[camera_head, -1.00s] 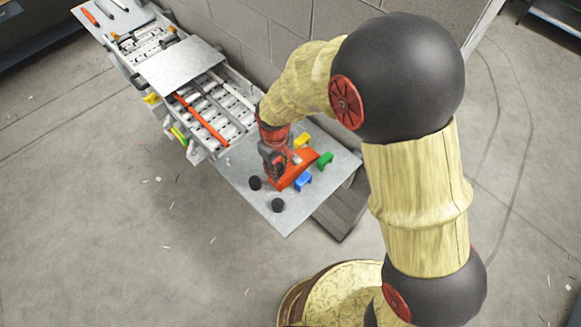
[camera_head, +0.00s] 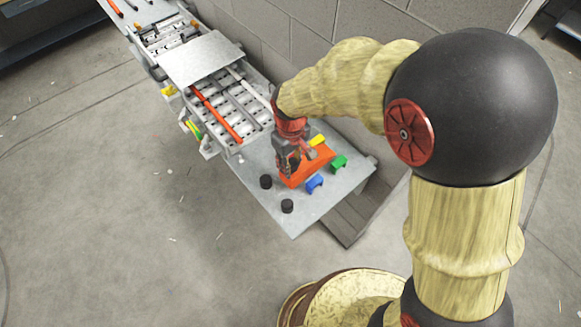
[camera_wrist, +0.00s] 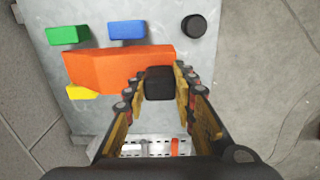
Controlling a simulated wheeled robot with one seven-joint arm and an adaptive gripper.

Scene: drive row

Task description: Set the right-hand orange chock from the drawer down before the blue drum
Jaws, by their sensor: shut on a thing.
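An orange wedge-shaped piece (camera_head: 322,160) is at the end of the grey bench, and in the wrist view it (camera_wrist: 110,68) runs left from my fingers. My gripper (camera_head: 287,178) is over its left end. In the wrist view my gripper (camera_wrist: 162,85) is shut on a black block (camera_wrist: 159,84) at the orange piece's edge. I cannot tell whether the block is part of that piece, or whether the piece is lifted. No drawer or blue drum is clearly seen; a small blue block (camera_head: 315,184) lies beside the orange piece.
A roller rack (camera_head: 232,105) extends behind, along a block wall. Open floor lies left.

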